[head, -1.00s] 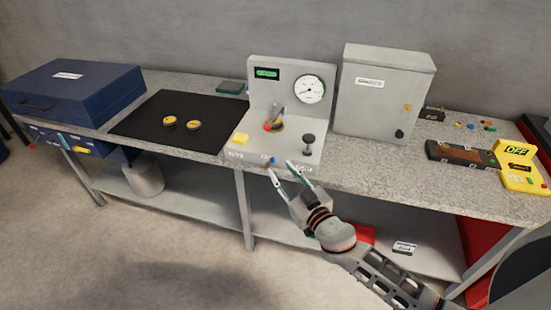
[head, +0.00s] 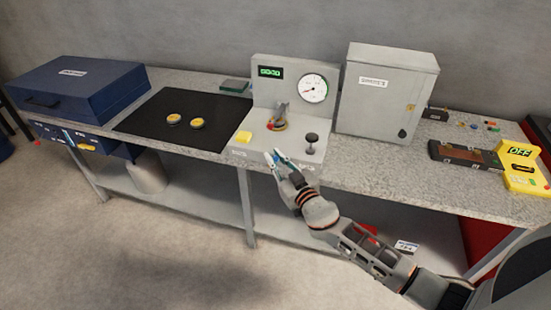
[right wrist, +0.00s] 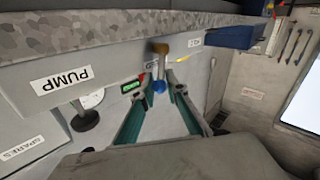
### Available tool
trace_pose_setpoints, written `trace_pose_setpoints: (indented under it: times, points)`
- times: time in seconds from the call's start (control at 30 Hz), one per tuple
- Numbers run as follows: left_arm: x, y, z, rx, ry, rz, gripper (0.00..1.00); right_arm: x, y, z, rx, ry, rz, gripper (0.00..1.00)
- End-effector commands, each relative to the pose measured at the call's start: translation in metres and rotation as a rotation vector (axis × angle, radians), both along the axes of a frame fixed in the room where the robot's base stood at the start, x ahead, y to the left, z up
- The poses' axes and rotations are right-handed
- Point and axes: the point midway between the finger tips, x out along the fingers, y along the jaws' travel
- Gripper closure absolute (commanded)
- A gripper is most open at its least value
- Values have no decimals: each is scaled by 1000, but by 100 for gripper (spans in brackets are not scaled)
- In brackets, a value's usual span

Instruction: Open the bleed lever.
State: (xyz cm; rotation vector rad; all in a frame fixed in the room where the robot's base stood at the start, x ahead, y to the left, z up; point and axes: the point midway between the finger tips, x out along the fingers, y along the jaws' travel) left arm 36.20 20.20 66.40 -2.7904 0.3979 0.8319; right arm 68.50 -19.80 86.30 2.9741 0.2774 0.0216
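The grey pump stand (head: 258,158) with its dial and green display stands on the bench. In the right wrist view a short lever with a brownish stem and a blue ball end (right wrist: 159,86) sticks out from the stand's front, beside a small label I cannot read. I cannot tell for certain that it is the bleed lever. My right gripper (head: 272,156) is at the stand's front edge and hides most of this lever in the head view. In the right wrist view its open fingers (right wrist: 158,83) stand either side of the blue ball, with gaps visible. My left gripper is out of view.
A grey cabinet (head: 385,95) stands right, a black mat (head: 180,120) left. A yellow device reading OFF (head: 521,165) is at far right.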

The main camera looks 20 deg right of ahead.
Motion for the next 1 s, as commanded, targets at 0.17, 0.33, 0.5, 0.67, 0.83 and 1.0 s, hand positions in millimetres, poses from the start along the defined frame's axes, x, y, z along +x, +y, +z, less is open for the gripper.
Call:
trace_pose_setpoints:
  times: [0.17, 0.33, 0.5, 0.67, 0.83, 1.0]
  points:
    - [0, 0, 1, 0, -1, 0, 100, 0, 0, 0, 0, 1, 0, 100]
    - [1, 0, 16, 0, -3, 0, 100, 2, 1, 6, -22, 16, -2, 100]
    - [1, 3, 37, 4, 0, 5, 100, 3, 3, 10, -75, 50, -4, 100]
    - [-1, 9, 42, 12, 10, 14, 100, 6, 5, 9, -131, 85, -7, 100]
    - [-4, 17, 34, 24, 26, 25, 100, 7, 6, 8, -174, 114, -6, 100]
    - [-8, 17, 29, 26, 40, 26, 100, 7, 8, 6, -197, 129, -2, 100]
